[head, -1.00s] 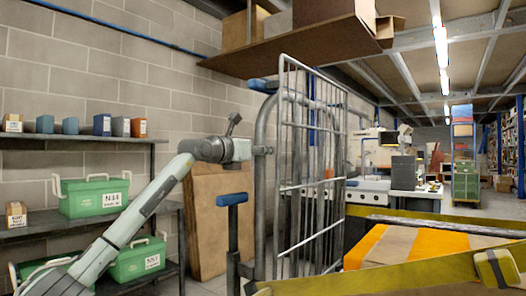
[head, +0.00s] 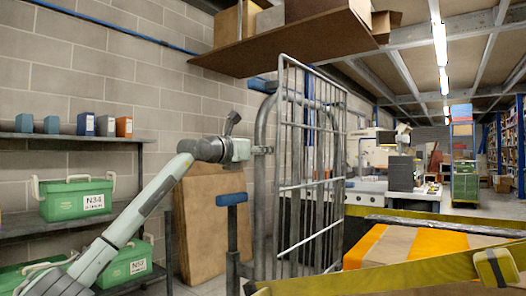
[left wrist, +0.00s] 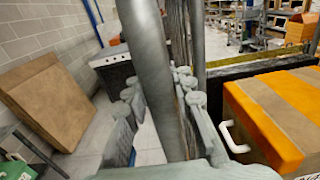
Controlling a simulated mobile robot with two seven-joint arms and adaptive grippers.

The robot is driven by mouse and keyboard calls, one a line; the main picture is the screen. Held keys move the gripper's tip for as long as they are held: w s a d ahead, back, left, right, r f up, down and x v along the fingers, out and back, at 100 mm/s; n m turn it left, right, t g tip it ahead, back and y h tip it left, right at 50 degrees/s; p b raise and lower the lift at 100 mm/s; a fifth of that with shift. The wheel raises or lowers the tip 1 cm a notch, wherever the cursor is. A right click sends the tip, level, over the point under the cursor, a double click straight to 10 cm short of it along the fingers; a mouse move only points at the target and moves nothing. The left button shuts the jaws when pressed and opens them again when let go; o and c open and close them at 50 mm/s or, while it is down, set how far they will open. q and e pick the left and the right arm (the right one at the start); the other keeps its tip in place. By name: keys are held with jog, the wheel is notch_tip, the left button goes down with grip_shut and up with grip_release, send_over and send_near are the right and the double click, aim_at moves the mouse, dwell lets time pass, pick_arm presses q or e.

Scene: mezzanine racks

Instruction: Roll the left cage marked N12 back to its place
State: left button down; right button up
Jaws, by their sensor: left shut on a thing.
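The grey wire roll cage (head: 306,170) stands upright in the middle of the head view, with a tall mesh panel and a curved tube frame. No N12 mark is readable on it. My left gripper (head: 263,150) is shut on the cage's near upright tube. In the left wrist view that thick grey tube (left wrist: 152,75) passes between the fingers of my left gripper (left wrist: 158,95). The foot of the cage is hidden. My right gripper is not in view.
A dark shelf rack (head: 75,139) with green boxes (head: 76,198) stands at left. A brown board (head: 209,225) leans on the wall. A blue-topped post (head: 231,199) stands in front. An orange-striped carton (head: 400,245) and yellow bar (head: 385,277) lie right. A loaded platform (head: 290,42) hangs overhead.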

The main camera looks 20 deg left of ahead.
pick_arm(q)
jog(key=shift+w+d+f, duration=0.1)
jog(key=shift+d+f, duration=0.05)
jog(key=shift+f, duration=0.4)
jog(key=c, duration=1.5)
grip_release()
jog(key=shift+w, duration=0.1)
jog(key=shift+c, duration=0.2)
jog(key=v, duration=1.2)
jog(key=shift+r, duration=0.25)
